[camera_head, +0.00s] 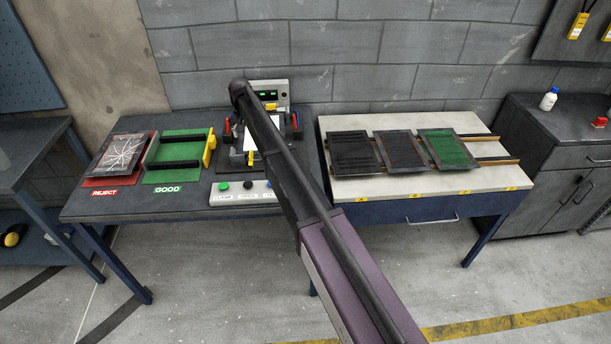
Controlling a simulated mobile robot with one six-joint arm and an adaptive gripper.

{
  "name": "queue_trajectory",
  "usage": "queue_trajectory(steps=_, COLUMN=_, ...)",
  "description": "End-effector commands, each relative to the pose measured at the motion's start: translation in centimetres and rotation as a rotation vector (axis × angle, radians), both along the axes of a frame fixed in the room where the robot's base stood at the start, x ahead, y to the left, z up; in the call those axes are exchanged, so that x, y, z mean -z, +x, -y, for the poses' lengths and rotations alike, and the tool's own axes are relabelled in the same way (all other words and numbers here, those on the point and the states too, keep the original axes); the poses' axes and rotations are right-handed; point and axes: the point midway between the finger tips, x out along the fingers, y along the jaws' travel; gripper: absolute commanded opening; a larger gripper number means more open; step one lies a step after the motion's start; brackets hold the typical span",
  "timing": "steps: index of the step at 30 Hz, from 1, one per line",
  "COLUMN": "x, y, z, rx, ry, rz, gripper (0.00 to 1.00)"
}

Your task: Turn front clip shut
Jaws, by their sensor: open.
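A dark fixture (230,160) stands on the left bench below a grey box with green displays (268,94). A white panel shows in the fixture, partly behind my arm. A small yellow piece (251,158) sits at the fixture's front edge and looks like the front clip; its turn angle is too small to tell. Another yellow piece (270,106) shows at the back. Red and blue parts (296,121) stand at the sides. My arm crosses the fixture from the lower right. I cannot make out my gripper; its fingers seem hidden by the arm.
A button box (238,193) lies in front of the fixture. Left of it are the green GOOD rack (175,176) and the red REJECT mat (100,181), which bears a cracked panel (122,152). Several panels lean on the pale right bench (400,191).

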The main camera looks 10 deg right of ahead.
Motion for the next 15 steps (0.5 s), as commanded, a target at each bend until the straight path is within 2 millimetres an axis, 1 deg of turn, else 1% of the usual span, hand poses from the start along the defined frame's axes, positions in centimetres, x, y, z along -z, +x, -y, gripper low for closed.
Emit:
queue_trajectory(steps=1, x=-0.9, y=0.0, z=0.0, rx=0.000, ry=0.000, rz=0.000, gripper=1.00)
queue_trajectory(steps=15, x=-4.5, y=0.0, z=0.0, rx=0.000, ry=0.000, rz=0.000, gripper=1.00)
